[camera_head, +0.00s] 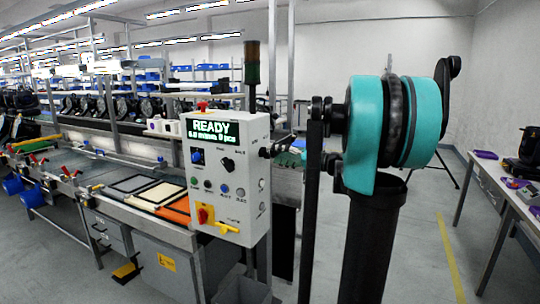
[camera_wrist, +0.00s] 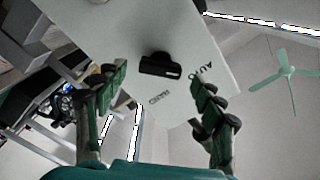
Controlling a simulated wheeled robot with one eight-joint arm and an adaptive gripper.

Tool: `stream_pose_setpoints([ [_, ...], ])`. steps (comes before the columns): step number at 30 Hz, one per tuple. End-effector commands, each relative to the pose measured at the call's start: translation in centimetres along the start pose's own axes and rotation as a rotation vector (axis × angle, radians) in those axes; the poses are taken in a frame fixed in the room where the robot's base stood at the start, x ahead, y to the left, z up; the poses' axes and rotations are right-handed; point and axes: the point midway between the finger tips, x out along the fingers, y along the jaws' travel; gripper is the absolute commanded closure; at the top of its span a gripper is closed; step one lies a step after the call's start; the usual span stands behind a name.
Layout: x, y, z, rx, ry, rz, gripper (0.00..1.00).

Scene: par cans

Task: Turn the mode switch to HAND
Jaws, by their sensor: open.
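The mode switch (camera_wrist: 160,66) is a black bar-shaped knob on a pale panel face in the wrist view. A small white mark shows towards its right end. The word AUTO is printed to its right and HAND below it; I cannot tell which the knob points to. My gripper (camera_wrist: 160,103) is open, its green-and-black fingers on either side of the view with the knob between and beyond them. Nothing is held, and I see no contact. In the head view my gripper (camera_head: 279,147) is small and dark beside the right side of the control box (camera_head: 218,228).
The box's front has a lit READY display (camera_head: 211,132), several buttons and knobs, and a red-and-yellow switch (camera_head: 205,215). A workbench with flat trays (camera_head: 130,183) stands left of it. A table (camera_head: 489,176) stands at far right, with clear floor before it.

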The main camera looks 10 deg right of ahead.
Motion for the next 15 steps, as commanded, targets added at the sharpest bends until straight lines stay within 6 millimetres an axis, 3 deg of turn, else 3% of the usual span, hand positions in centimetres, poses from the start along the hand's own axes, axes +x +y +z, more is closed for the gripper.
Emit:
stream_pose_setpoints([
  [6,2.4,0.0,0.0,0.0,-0.001,-0.001,0.31],
  [15,2.8,0.0,0.0,0.0,0.0,0.001,0.31],
])
